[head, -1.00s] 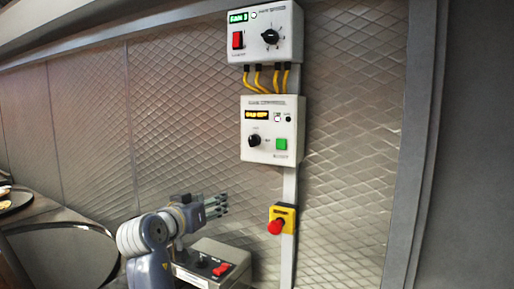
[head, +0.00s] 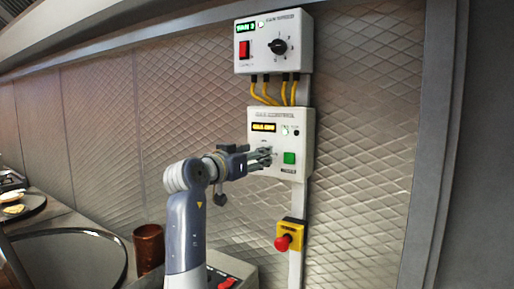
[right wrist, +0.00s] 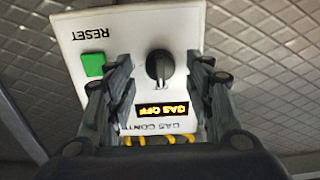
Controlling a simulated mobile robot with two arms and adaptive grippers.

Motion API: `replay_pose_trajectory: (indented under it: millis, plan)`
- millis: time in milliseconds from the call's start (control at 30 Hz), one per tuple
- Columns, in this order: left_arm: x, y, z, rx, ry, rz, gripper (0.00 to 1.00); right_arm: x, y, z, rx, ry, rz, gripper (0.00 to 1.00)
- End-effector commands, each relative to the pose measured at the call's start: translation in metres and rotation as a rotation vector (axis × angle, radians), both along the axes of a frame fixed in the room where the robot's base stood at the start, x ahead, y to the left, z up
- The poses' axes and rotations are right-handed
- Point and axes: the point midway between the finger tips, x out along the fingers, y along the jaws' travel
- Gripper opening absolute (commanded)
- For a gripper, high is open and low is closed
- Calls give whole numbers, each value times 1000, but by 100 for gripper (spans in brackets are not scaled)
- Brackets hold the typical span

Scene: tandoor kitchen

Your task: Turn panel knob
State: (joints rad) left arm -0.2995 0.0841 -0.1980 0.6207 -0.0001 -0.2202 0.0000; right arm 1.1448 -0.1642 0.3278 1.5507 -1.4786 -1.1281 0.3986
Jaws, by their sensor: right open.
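The white gas control panel (head: 294,124) hangs on the quilted metal wall. It has a lit yellow display, which reads GAS OFF in the right wrist view (right wrist: 163,110). Its black knob (right wrist: 160,70) is between the fingers of my right gripper (right wrist: 160,62), with a gap on both sides. The fingers are open. In the head view my right gripper (head: 267,157) reaches the panel face and hides this knob. The green reset button (head: 289,158) is right of the fingers; it also shows in the right wrist view (right wrist: 93,65). My left gripper is not in view.
An upper panel (head: 299,60) with a black knob (head: 278,46) and red switch (head: 244,49) is joined by yellow cables (head: 264,90). Below is a red emergency button (head: 282,243) on a yellow box. A brown cup (head: 148,246) stands left of my arm.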

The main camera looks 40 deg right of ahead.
Motion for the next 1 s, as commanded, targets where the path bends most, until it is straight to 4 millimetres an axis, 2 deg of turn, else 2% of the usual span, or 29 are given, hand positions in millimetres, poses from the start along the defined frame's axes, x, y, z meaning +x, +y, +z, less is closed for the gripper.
replay_pose_trajectory:
  millis: [167, 467, 600, 667, 1000]
  plan:
    - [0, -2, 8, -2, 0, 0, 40, 4, -13, 0, 1, -1, 1, 48]
    - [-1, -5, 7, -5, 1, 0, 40, 5, -15, -1, 0, -1, 2, 48]
    - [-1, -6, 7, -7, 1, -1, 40, 5, -15, -1, 0, -1, 1, 16]
    - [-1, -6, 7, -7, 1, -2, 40, 5, -15, -1, 0, -1, 1, 4]
    - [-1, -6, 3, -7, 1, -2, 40, 5, -15, -2, 6, -23, 2, 4]
